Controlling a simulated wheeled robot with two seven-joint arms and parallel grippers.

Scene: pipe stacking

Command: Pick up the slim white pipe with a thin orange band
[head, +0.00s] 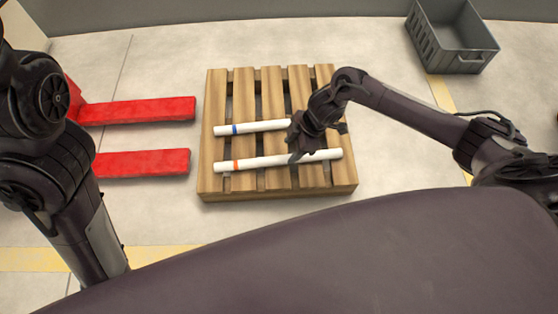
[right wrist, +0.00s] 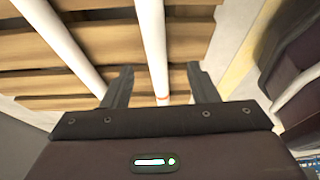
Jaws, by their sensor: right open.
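The slim white pipe with a thin orange band (head: 262,162) lies across the wooden pallet (head: 207,140), nearer to me. Its orange band is towards its left end in the head view. A second white pipe with a blue band (head: 262,126) lies behind it. My right gripper (head: 305,148) is open over the orange-banded pipe and hides a little of it. In the right wrist view the orange-banded pipe (right wrist: 152,45) runs between the open fingers (right wrist: 160,68); I cannot tell whether they touch it. My left arm shows at the left, but its gripper is not in view.
Red forks (head: 140,110) stick out towards the pallet from the left. A grey crate (head: 455,40) stands on the floor at the back right. The floor around the pallet is mostly clear. In the right wrist view the blue-banded pipe (right wrist: 62,42) lies left of the fingers.

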